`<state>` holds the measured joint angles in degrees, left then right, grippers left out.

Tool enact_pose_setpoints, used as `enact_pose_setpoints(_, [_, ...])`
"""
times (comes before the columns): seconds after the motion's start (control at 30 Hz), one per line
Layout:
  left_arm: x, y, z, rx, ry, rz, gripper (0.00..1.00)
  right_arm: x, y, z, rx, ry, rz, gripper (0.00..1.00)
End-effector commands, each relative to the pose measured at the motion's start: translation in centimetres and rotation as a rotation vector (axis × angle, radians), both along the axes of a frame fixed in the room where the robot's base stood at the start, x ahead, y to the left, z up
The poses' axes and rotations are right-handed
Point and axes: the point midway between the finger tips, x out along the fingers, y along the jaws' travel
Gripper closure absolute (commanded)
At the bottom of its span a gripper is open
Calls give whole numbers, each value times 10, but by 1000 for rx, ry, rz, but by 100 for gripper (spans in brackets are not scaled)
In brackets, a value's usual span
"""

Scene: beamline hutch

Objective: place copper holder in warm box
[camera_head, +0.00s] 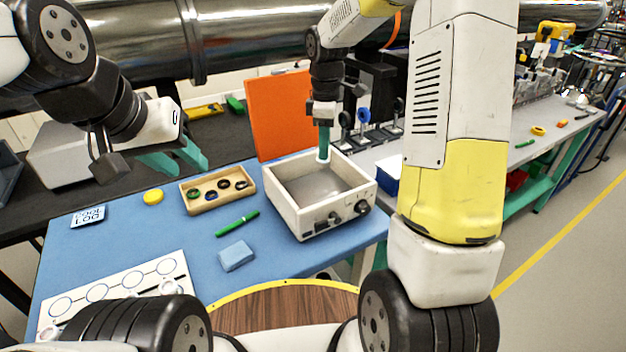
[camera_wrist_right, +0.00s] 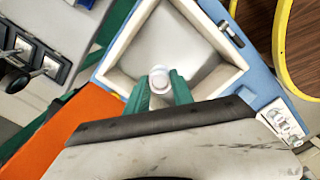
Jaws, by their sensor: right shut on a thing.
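The warm box (camera_head: 287,208) is an open white box with a grey inside and front controls, on the blue table mat; it also shows in the right wrist view (camera_wrist_right: 121,69). My right gripper (camera_head: 323,148) points down at the box's back part. In the right wrist view its green fingers (camera_wrist_right: 160,92) are shut on a small pale, round-ended piece, the copper holder (camera_wrist_right: 160,77), over the box's opening. No copper colour shows on it. Whether it touches the box floor I cannot tell. My left gripper (camera_head: 174,159) is empty, its green fingers apart, above the table's back edge.
A wooden tray (camera_head: 218,205) with several coloured rings stands left of the box. A green pen (camera_head: 237,223), a blue block (camera_head: 236,256) and a yellow disc (camera_head: 153,197) lie on the mat. An orange panel (camera_head: 279,115) stands behind the box.

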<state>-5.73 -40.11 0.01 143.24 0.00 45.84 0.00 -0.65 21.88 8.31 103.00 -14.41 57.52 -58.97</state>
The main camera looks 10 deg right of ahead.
Motion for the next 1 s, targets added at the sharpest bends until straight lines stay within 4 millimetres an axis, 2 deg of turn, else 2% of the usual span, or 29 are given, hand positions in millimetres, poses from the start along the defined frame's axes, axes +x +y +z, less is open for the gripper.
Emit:
enact_pose_setpoints(0.1, [0, 0, 0, 0, 0, 0, 64, -7, 8, -1, 0, 0, 249, 100])
enact_pose_setpoints(0.2, [0, 0, 0, 0, 0, 0, 64, -11, 12, -2, 0, 0, 419, 100])
enact_pose_setpoints(0.4, [0, 0, 0, 0, 0, 0, 64, -16, 17, -4, 0, 0, 614, 100])
enact_pose_setpoints(0.47, [0, 0, 0, 0, 0, 0, 64, -16, 18, -8, 0, 1, 636, 100])
enact_pose_setpoints(0.73, [0, 0, 0, 0, 0, 0, 64, -18, 18, -55, 0, 4, 648, 100])
enact_pose_setpoints(1.0, [0, 0, 0, 0, 0, 0, 64, -17, 18, -79, 0, 3, 647, 100])
